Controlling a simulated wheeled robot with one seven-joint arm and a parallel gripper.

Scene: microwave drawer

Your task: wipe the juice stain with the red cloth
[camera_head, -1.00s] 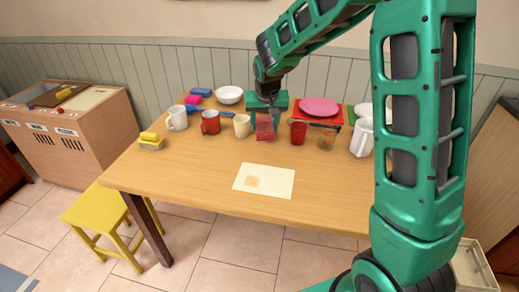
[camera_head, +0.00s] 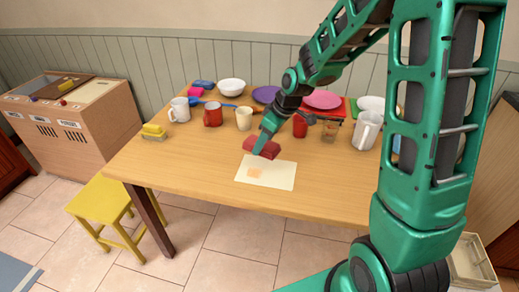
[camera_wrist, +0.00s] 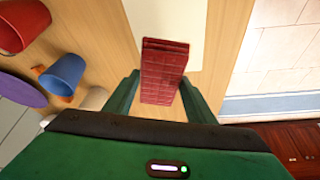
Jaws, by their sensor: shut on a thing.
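My gripper (camera_head: 266,137) is shut on the folded red cloth (camera_head: 262,147), above the back edge of the cream mat (camera_head: 283,177). In the wrist view the red cloth (camera_wrist: 163,72) is between the two fingers of my gripper (camera_wrist: 158,92) and covers part of the mat (camera_wrist: 195,20). The orange juice stain (camera_head: 255,173) is on the left part of the mat, in front of the cloth. The stain is not visible in the wrist view. I cannot tell whether the cloth touches the mat.
A white mug (camera_head: 180,110), red mug (camera_head: 213,115) and cream cup (camera_head: 244,119) stand behind left. A red cup (camera_head: 300,126), a glass (camera_head: 330,131) and a white pitcher (camera_head: 367,131) stand right. A yellow sponge (camera_head: 153,130) lies far left. The table's front is clear.

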